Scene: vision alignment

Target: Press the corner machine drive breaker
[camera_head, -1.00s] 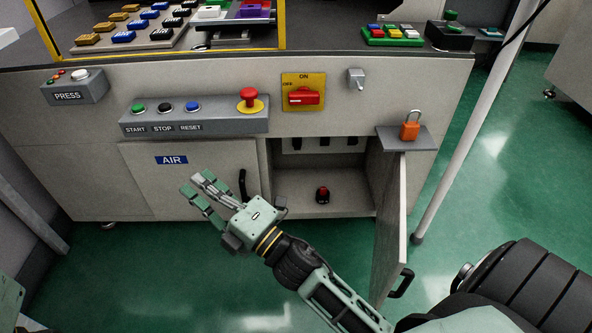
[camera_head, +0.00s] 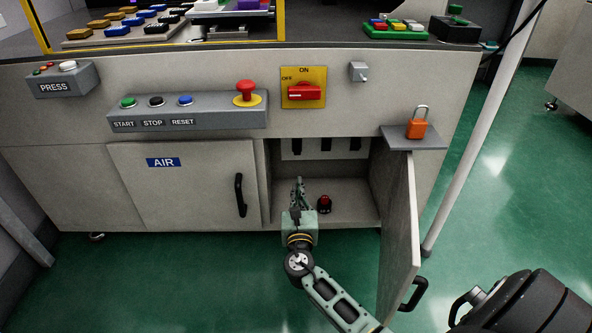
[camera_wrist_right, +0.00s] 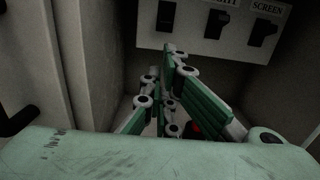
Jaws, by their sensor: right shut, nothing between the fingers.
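Inside the open cabinet, a light breaker panel (camera_head: 310,150) carries three black switches: a left one (camera_head: 296,146), a middle one (camera_head: 326,145) and a right one (camera_head: 354,144). In the right wrist view the left switch (camera_wrist_right: 166,15), middle switch (camera_wrist_right: 215,22) and right switch (camera_wrist_right: 262,34) show larger. The right label reads SCREEN; the middle label is cut off and the left one is out of frame. I cannot read which is the drive breaker. My right gripper (camera_head: 299,181) is shut and empty at the cabinet opening, below the panel. My left gripper is not in view.
A red-topped object (camera_head: 324,204) stands on the cabinet floor just right of my right gripper. The cabinet door (camera_head: 400,235) stands open on the right. The closed AIR door (camera_head: 190,195) is on the left. An orange padlock (camera_head: 417,127) sits on a small shelf.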

